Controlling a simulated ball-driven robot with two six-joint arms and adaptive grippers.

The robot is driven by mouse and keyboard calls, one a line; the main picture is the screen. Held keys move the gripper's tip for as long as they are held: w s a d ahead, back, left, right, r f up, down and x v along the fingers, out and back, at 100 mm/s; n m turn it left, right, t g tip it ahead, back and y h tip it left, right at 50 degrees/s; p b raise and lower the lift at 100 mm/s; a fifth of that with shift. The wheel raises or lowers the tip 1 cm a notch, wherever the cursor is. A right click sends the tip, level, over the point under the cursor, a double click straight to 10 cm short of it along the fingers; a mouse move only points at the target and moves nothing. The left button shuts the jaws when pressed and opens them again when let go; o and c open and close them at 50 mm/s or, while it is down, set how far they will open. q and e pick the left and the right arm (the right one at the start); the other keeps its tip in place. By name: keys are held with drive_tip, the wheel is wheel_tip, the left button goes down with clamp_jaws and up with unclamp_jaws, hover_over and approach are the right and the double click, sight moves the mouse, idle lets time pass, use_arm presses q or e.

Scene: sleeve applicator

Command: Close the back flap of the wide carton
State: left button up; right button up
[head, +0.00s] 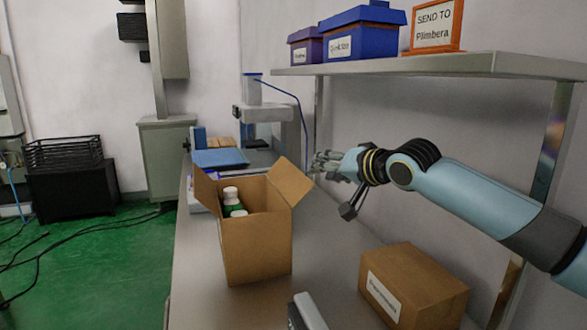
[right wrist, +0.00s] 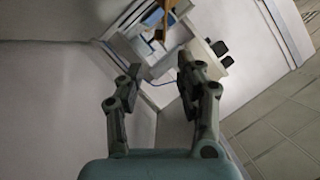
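An open brown carton (head: 255,243) stands upright on the bench, with white-capped green bottles (head: 232,203) inside. One flap (head: 205,185) stands up at its left side and another (head: 290,182) stands up and leans outward at its back right. I cannot tell surely which one is the back flap. My right gripper (head: 325,166) is in the air just beyond and to the right of the right-hand flap, and I see no clear contact. In the right wrist view its fingers (right wrist: 159,80) are apart with nothing between them. My left gripper is not in view.
A closed, labelled brown box (head: 412,290) lies at the right front of the bench. A grey object (head: 306,312) is cut off at the bottom edge. A grey machine (head: 262,115) stands at the back.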

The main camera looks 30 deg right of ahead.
sight(297, 170)
drive_tip(key=x, duration=0.3)
drive_tip(key=b+x, duration=0.1)
drive_tip(key=x, duration=0.5)
drive_tip(key=shift+w+r+b, duration=0.2)
drive_tip(key=shift+r+b, duration=0.05)
drive_tip(key=shift+b, duration=0.1)
drive_tip(key=shift+x, duration=0.75)
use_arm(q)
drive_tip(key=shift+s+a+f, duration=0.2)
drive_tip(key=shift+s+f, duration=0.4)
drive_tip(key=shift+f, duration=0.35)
use_arm(e)
clamp_jaws()
